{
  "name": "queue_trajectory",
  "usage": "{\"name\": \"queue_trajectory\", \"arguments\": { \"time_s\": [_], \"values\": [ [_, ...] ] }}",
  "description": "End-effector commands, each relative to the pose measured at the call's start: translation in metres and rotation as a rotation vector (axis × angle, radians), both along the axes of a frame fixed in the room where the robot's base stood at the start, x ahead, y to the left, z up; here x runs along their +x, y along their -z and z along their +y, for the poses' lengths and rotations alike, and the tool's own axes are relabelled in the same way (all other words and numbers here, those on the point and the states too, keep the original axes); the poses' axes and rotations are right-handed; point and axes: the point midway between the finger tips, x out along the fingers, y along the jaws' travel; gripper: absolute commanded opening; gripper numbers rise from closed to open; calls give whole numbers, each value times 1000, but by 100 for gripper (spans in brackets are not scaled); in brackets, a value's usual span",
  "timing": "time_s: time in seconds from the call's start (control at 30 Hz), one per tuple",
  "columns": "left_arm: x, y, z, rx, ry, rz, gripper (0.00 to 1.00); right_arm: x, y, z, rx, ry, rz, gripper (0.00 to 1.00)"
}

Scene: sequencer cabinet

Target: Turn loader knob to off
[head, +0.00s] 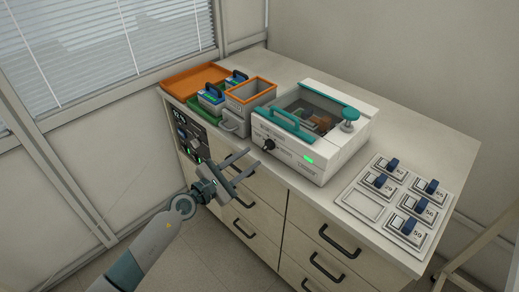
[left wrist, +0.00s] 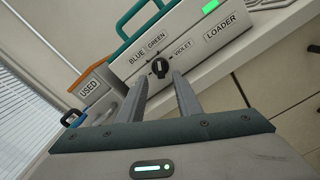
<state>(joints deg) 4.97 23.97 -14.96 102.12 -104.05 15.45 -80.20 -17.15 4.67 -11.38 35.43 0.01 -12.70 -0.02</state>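The loader (head: 318,130) is a white box with a teal handle on the cabinet top. Its black knob (head: 269,144) is on the front face, left of a lit green display. In the left wrist view the knob (left wrist: 160,67) sits among the labels BLUE, GREEN and VIOLET. I see no OFF label, and the pointer's exact setting is too small to tell. My left gripper (head: 249,161) is open and empty, in front of and a little below the knob. In the left wrist view its fingertips (left wrist: 161,76) point at the knob, one toward each side. My right gripper is not in view.
An orange tray (head: 192,80) and a grey bin with an orange rim (head: 250,88) stand left of the loader. A tray of blue-handled blocks (head: 364,206) lies to the right. Drawers with black handles (head: 328,240) are below. A dark control panel (head: 191,137) is at the cabinet's left.

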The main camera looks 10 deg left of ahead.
Motion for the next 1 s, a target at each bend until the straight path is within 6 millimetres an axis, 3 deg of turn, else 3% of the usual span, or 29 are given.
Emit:
{"name": "queue_trajectory", "arguments": {
  "time_s": [0.3, 0.77, 0.9, 1.0],
  "values": [
    [39, 0, -23, -2, 0, 1, 31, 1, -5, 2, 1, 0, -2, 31],
    [47, 0, -28, 0, 0, 0, 31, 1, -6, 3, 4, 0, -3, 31],
    [47, 0, -28, 0, 0, 0, 3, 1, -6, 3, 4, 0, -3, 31],
    [47, 0, -28, 0, 0, 0, 0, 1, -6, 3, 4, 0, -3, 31]
  ]
}}
